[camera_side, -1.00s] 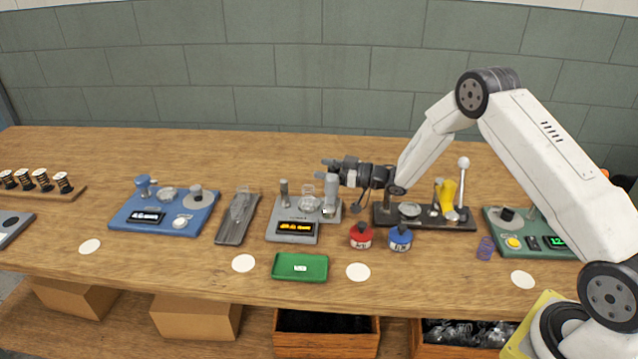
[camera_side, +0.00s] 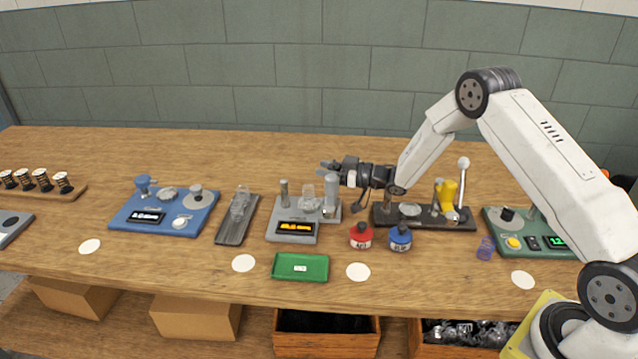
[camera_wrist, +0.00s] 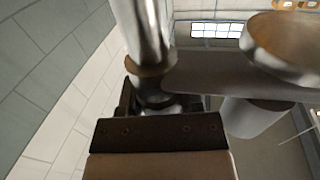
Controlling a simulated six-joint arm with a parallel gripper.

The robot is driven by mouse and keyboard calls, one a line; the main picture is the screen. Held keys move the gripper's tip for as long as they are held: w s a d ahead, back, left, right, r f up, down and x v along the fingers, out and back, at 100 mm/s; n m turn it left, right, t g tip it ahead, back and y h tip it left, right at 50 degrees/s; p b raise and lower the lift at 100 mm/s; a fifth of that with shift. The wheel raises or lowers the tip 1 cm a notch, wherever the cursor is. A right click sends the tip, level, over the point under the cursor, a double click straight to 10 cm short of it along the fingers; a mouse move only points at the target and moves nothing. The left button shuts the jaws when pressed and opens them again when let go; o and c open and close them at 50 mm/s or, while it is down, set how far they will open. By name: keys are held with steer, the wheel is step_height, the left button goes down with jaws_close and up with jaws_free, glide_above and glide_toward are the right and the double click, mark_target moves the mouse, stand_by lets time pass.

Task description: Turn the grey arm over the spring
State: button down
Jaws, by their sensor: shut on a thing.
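The grey station (camera_side: 292,232) with an orange display stands mid-table, with a thick grey post (camera_side: 331,200) at its right side. My gripper (camera_side: 328,168) reaches in from the right at the top of that post and is shut. In the wrist view, a grey arm (camera_wrist: 205,75) runs right from a shiny metal post (camera_wrist: 143,30), and my dark jaws (camera_wrist: 160,108) are closed at its near end by the post. A round metal-edged part (camera_wrist: 288,45) hangs by the arm's far end. I cannot make out a spring under the arm.
A green tray (camera_side: 300,267) lies in front of the grey station. A small purple coil (camera_side: 486,247) lies at the right. The wood behind the stations is clear.

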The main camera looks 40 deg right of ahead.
steer(key=shift+d+m+t+h, duration=0.1)
steer(key=shift+m+t+h, duration=0.4)
steer(key=shift+m+h, duration=0.25)
stand_by(0.4)
steer(key=m+h, duration=0.2)
steer(key=h, duration=0.2)
steer(key=m+t+h, duration=0.1)
steer(key=m+h, duration=0.2)
steer(key=h, duration=0.1)
steer(key=d+m+h, duration=0.1)
steer(key=m+h, duration=0.1)
steer(key=h, duration=0.2)
steer(key=shift+w+m+t, duration=0.1)
steer(key=shift+m+t, duration=0.2)
steer(key=shift+m, duration=0.05)
steer(key=m+g+h, duration=0.1)
steer(key=h, duration=0.1)
steer(key=m+g+h, duration=0.1)
steer(key=m+h, duration=0.2)
steer(key=h, duration=0.1)
steer(key=shift+d+g+h, duration=0.3)
steer(key=shift+g+h, duration=0.05)
steer(key=shift+g, duration=0.05)
steer(key=shift+s+d+m+g+h, duration=0.15)
steer(key=shift+s+m+g+h, duration=0.05)
steer(key=shift+m+g+h, duration=0.9)
steer(key=shift+s+d+m+g+h, duration=0.15)
steer(key=shift+m+g+h, duration=0.95)
steer(key=shift+g, duration=0.3)
